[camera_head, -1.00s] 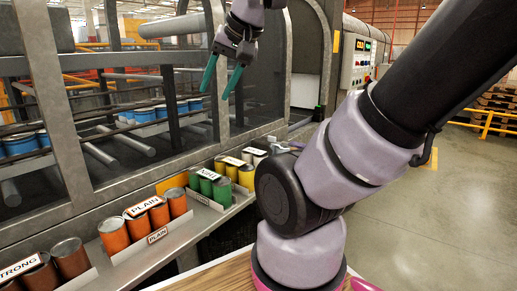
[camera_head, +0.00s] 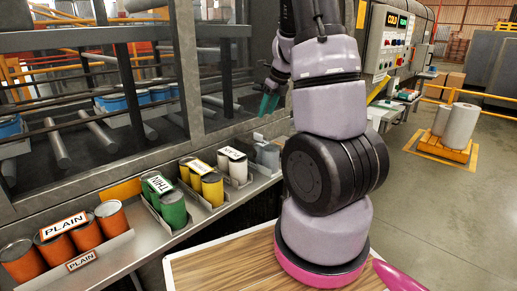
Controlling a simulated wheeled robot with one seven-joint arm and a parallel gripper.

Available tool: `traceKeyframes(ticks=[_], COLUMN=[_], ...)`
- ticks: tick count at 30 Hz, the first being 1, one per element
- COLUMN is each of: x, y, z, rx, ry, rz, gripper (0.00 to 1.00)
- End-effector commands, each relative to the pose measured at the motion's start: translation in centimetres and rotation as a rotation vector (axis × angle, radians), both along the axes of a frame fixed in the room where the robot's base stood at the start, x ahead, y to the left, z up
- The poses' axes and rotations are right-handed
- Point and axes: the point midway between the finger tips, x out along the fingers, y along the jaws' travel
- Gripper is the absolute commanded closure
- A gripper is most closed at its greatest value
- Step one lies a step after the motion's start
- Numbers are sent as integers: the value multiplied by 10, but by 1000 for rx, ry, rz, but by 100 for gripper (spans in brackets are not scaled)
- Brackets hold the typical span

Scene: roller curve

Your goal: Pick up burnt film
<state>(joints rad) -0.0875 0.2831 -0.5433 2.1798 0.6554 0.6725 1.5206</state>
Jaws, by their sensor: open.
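My gripper (camera_head: 268,104) is open, its green fingers pointing down in front of the machine's dark side, above and behind the row of cans. Nothing shows between its fingers, though my arm hides part of it. I cannot make out any burnt film in this view. Two pale upright rolls (camera_head: 460,126) stand on a yellow pallet at the right; I cannot tell their material, and they look clean.
A metal ledge holds orange cans (camera_head: 70,236), green cans (camera_head: 173,208), yellow cans (camera_head: 211,188) and white cans (camera_head: 238,168) in trays. A control panel (camera_head: 386,40) stands behind my arm. My wooden deck is bare. The floor (camera_head: 440,215) at right is open.

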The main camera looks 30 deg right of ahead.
Motion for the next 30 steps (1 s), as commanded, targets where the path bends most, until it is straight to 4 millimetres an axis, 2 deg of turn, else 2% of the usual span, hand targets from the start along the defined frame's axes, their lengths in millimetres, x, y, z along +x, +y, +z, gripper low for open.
traceKeyframes(ticks=[6, 14, 21, 25, 30], x=[12, 20, 32, 36, 37], y=[2, 6, 11, 12, 13], z=[-34, -55, -87, -97, -98], rx=[2, 1, 2, 1, 1], ry=[7, 5, 6, 5, 2], rz=[-12, -9, -7, -6, -7], gripper=[50, 50, 50, 50, 50])
